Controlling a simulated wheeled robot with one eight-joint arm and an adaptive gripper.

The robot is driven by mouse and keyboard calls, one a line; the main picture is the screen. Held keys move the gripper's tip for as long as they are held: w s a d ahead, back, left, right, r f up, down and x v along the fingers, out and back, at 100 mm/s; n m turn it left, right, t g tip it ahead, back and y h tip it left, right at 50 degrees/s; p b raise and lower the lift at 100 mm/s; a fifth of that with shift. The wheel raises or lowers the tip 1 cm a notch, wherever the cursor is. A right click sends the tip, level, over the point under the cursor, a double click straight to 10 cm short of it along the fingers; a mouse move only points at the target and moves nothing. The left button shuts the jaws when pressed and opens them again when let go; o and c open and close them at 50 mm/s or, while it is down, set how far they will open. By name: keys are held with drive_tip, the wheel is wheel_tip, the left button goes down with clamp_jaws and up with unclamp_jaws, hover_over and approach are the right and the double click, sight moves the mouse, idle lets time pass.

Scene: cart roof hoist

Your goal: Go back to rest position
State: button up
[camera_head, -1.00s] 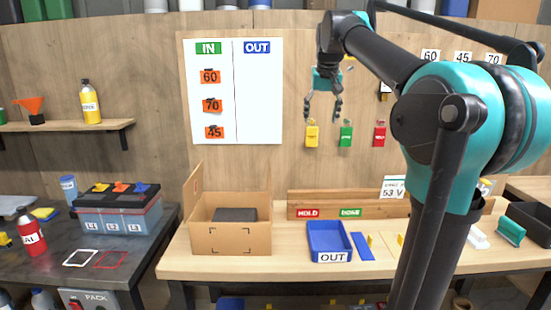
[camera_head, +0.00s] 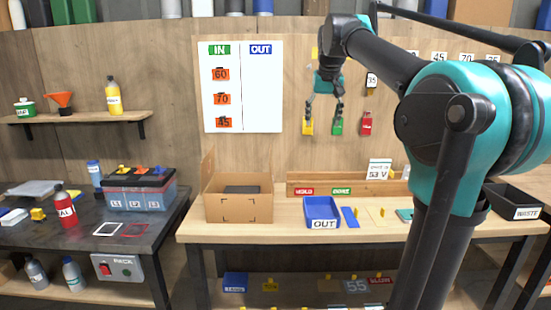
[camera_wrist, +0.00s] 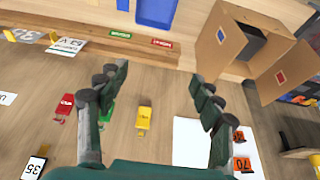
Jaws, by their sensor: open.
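My gripper (camera_head: 325,106) is open and empty, held up in front of the wooden back wall in the head view. Its fingers hang just over the yellow tag (camera_head: 308,127) and the green tag (camera_head: 337,127) in the picture; whether they touch cannot be told there. In the wrist view my gripper (camera_wrist: 160,88) shows two spread fingers with nothing between them. The yellow tag (camera_wrist: 144,118) shows between the fingers there, and the red tag (camera_wrist: 63,108) is to the left. The green tag is partly hidden by the left finger.
The workbench holds an open cardboard box (camera_head: 240,208), a blue OUT tray (camera_head: 321,211) and a black WASTE bin (camera_head: 516,203). The IN/OUT board (camera_head: 258,100) hangs on the wall. A dark table (camera_head: 80,250) with a battery (camera_head: 140,190) stands left. Air before the wall is clear.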

drive_tip(key=s+d+f, duration=0.1)
drive_tip(key=s+f, duration=0.3)
drive_tip(key=f, duration=0.8)
drive_tip(key=s+d+f, duration=0.2)
drive_tip(key=s+f, duration=0.3)
drive_tip(key=f, duration=0.6)
drive_tip(key=s+d+f, duration=0.1)
drive_tip(key=s+f, duration=1.8)
drive_tip(key=f, duration=0.2)
